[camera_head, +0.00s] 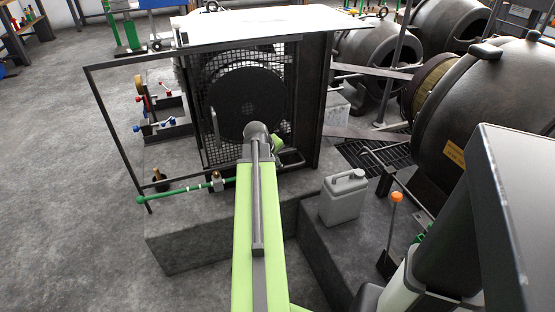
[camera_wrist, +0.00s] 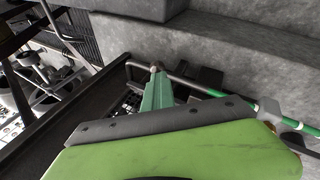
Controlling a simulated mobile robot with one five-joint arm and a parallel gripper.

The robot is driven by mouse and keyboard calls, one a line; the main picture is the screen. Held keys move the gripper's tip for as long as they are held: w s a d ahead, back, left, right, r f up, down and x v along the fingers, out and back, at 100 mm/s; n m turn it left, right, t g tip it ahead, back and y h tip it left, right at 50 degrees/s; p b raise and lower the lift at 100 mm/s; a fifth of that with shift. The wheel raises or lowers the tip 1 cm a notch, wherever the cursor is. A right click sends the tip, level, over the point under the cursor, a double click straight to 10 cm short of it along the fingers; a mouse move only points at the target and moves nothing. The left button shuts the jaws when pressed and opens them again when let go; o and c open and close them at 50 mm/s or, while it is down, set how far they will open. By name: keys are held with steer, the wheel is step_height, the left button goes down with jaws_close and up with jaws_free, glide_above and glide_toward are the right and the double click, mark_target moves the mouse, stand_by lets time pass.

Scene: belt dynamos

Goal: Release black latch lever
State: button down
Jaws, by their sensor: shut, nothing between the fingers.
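My gripper (camera_wrist: 156,70) is shut and empty; its light green fingers point away from the wrist camera. Their tips are at or very near a dark bent bar (camera_wrist: 185,78), and I cannot tell if they touch. In the head view my arm hides most of the gripper, which is low in front of the mesh guard (camera_head: 215,80). The bent bar (camera_head: 292,163) shows there just right of my arm's end. Small black blocks (camera_wrist: 208,76) sit by the bar in the wrist view. I cannot tell for certain which dark part is the latch lever.
An open black frame (camera_head: 110,133) stands left of the guard, with a green rod (camera_head: 170,193) along its bottom. A grey jerrycan (camera_head: 344,197) and an orange-topped lever (camera_head: 397,198) stand on the right. A large dark drum (camera_head: 480,110) is beyond.

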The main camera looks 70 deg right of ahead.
steer(key=w+d+p+v, duration=0.1)
steer(key=w+p+v, duration=0.1)
steer(key=p+v, duration=1.1)
steer(key=shift+w+r, duration=0.15)
steer(key=shift+r, duration=0.75)
steer(key=shift+a, duration=0.1)
